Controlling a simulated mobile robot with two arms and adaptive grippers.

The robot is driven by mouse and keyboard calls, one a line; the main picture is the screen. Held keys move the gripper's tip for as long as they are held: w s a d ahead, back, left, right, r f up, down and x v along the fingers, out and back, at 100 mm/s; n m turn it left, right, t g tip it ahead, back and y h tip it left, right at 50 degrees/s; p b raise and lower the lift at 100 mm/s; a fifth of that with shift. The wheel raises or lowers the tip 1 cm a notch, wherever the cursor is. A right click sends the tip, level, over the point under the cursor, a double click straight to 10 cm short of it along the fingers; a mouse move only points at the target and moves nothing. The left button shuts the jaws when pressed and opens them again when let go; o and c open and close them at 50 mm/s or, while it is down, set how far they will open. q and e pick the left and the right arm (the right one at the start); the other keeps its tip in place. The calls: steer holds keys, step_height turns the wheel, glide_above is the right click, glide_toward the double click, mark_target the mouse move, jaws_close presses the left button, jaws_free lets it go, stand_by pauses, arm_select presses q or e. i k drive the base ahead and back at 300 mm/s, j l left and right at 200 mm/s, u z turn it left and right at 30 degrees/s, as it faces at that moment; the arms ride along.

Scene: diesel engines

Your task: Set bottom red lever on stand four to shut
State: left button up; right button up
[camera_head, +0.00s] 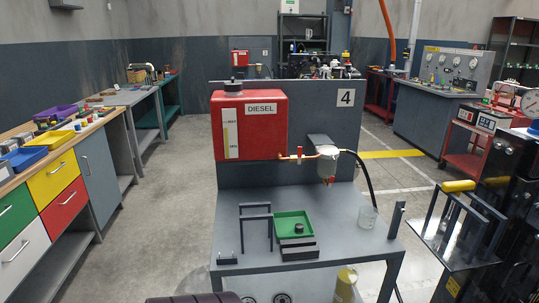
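Stand four (352,125) is a grey panel with a "4" sign, rising behind a grey table in the middle of the view. A red DIESEL tank (262,125) with a level scale hangs on its left side. A pipe with a small brass and red valve (299,156) runs from the tank to a filter bowl (328,164). The small bottom red lever (326,182) shows under the bowl; it is too small to tell its setting.
The stand's table (345,235) holds a green tray (293,223), dark metal brackets and a clear beaker (368,217). A workbench with coloured drawers (57,174) is at left. Black equipment with a yellow-topped handle (458,186) is at right. Open floor lies left of the stand.

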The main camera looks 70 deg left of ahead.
mark_target(329, 184)
steer(key=u, duration=1.8)
